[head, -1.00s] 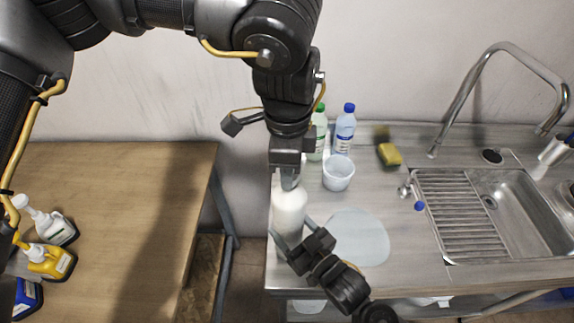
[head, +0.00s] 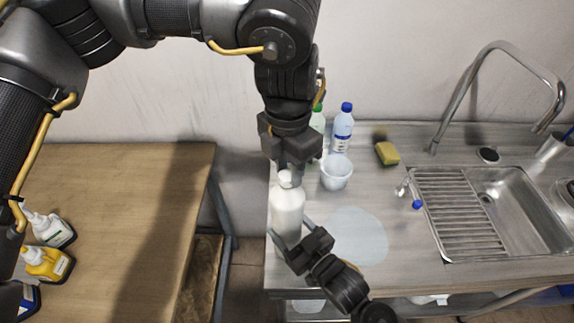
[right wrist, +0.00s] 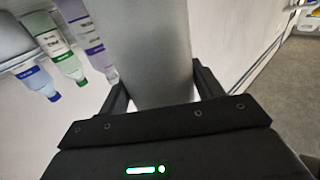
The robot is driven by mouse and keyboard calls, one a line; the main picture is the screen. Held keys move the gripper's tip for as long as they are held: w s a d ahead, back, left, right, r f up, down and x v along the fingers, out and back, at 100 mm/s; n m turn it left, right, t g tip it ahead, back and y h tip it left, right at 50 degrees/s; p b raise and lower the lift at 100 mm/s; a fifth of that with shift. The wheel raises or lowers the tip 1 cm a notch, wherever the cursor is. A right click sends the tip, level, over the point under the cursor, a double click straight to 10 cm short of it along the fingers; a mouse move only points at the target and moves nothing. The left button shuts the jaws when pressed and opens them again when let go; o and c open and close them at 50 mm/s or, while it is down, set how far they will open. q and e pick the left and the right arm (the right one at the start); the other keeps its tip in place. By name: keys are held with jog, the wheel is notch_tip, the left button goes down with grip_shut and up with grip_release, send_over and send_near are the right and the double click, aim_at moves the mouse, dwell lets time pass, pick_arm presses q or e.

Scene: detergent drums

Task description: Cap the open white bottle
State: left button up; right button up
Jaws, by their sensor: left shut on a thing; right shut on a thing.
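The white bottle (head: 287,212) stands upright near the left edge of the counter. My right gripper (head: 291,229) is shut around its body from the front; in the right wrist view the bottle (right wrist: 145,50) fills the space between the fingers. My left gripper (head: 291,170) points down directly over the bottle's top and is shut on a small white cap (head: 288,179) at the neck. The fingers partly hide the cap, and I cannot tell how firmly it sits on the neck.
A sponge (head: 387,153) and the sink (head: 500,205) lie to the right. Several detergent bottles stand on the wooden table (head: 120,215) at left.

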pick_arm(q)
jog(key=m, duration=0.7)
jog(key=shift+s+m, duration=0.15)
jog(key=shift+m, duration=0.25)
jog(key=m, duration=0.4)
jog(key=shift+m, duration=0.4)
jog(key=m, duration=0.2)
jog(key=shift+s+m, duration=0.1)
jog(key=shift+m, duration=0.2)
jog(key=m, duration=0.4)
jog(key=shift+m, duration=0.4)
jog(key=m, duration=0.6)
jog(key=shift+s+a, duration=0.1)
jog(key=o, duration=0.9)
jog(key=shift+r, duration=2.2)
